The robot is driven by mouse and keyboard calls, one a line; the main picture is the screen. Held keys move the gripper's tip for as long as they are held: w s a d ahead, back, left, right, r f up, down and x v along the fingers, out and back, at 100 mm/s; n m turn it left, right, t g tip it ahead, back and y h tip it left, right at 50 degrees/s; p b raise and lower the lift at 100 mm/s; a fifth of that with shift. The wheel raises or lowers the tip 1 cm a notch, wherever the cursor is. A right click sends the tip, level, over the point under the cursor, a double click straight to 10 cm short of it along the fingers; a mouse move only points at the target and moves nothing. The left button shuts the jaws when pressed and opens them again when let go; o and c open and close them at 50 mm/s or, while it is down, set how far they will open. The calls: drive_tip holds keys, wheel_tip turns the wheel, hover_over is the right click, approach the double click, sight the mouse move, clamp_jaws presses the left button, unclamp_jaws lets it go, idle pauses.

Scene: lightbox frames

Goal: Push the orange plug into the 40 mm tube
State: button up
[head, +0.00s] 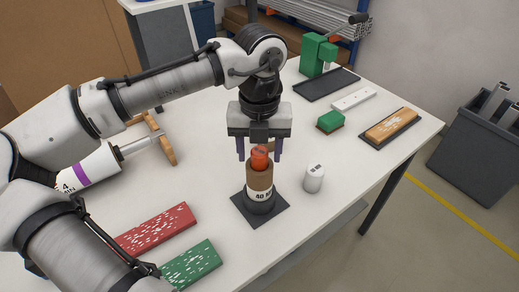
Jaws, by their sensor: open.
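The orange plug (260,158) shows at the mouth of the brown tube (259,178), with its upper part above the rim. How deep its lower end sits cannot be told. The tube stands upright in a dark holder on a square base plate (248,214), with a white label reading "40" and a cut-off letter. My gripper (260,158) points down from above. Its two purple-grey fingers are apart, one on each side of the plug, with a visible gap to it. Nothing is held in them.
A white cylinder (314,178) stands close right of the tube. Red (155,230) and green (190,266) speckled blocks lie front left. A green-topped block (330,121), white strip (353,100), black tray (327,84) and wooden-topped board (392,126) lie back right.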

sight(259, 153)
wheel_tip(259, 153, up, 12)
drive_tip(key=b, duration=0.1)
drive_tip(key=shift+f, duration=0.2)
drive_tip(key=shift+s, duration=0.1)
